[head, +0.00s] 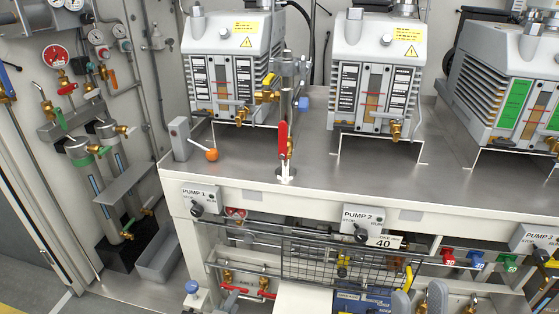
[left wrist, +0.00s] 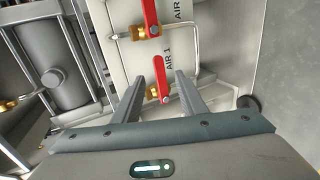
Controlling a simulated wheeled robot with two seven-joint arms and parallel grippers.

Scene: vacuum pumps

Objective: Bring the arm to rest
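In the left wrist view my left gripper (left wrist: 159,82) is open, with its two grey fingers spread apart. The red handle of the valve marked AIR 1 (left wrist: 160,77) shows in the gap between the fingers. I cannot tell its depth from the tips, but neither finger is seen closed on it. A second red-handled valve (left wrist: 151,18) is above it on the same pale panel. I cannot make out either gripper clearly in the head view, and my right gripper is not seen.
In the left wrist view a grey cylinder (left wrist: 51,60) with metal rods is at left. In the head view several pumps stand on a grey bench (head: 320,160). A red-handled upright valve (head: 283,140) and a wire basket (head: 335,262) are nearby. Open floor shows at lower left.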

